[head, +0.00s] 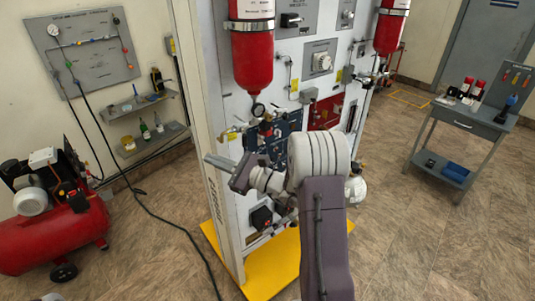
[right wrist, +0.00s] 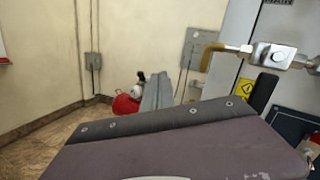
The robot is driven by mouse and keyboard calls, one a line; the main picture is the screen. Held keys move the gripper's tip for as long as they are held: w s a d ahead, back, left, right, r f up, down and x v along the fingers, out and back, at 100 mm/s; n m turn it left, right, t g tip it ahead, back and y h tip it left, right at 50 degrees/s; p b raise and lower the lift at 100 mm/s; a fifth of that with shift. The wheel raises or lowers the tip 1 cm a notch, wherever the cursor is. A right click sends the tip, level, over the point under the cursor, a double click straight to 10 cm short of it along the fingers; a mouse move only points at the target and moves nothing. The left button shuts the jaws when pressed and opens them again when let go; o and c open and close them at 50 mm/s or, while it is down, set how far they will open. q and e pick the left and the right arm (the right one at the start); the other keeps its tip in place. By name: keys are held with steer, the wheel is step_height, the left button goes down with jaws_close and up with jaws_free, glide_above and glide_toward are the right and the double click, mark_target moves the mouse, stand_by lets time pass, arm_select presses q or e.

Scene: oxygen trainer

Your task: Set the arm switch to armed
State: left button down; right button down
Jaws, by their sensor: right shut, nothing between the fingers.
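The white equipment panel (head: 265,90) stands upright in the middle of the head view. It carries a dark blue control plate (head: 285,128), a red plate (head: 325,115) and a black box (head: 262,217) low down. I cannot tell which control is the arm switch; my right arm covers part of the panel. My right gripper (head: 219,163) is shut and empty, in front of the panel's left edge post and pointing left. In the right wrist view its closed grey fingers (right wrist: 158,90) point away from the panel, with the blue plate (right wrist: 297,130) at the right edge. My left gripper is not in view.
Red cylinders (head: 252,55) hang on the panel above my right gripper. Brass fittings (head: 232,131) stick out nearby; a metal fitting (right wrist: 275,55) shows in the wrist view. A red compressor (head: 60,225) stands left, a grey table (head: 470,125) right. The floor between is mostly clear.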

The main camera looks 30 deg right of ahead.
steer(key=s+d+f+m+t+h+b, duration=0.1)
steer(key=d+f+m+h, duration=0.3)
steer(key=d, duration=0.7)
steer(key=s+d+f+m+t+h+b, duration=0.1)
steer(key=d+f+m+h, duration=0.4)
steer(key=d, duration=0.7)
steer(key=shift+s+f+t+h, duration=0.5)
steer(key=shift+f+t+h, duration=0.1)
steer(key=shift+f+h, duration=0.1)
steer(key=w+p, duration=0.1)
steer(key=w, duration=0.2)
steer(key=w+p, duration=0.1)
steer(key=w, duration=0.2)
steer(key=w+r, duration=0.1)
steer(key=w, duration=0.3)
steer(key=shift+a+p, duration=0.15)
steer(key=shift+p, duration=0.25)
steer(key=shift+r, duration=0.1)
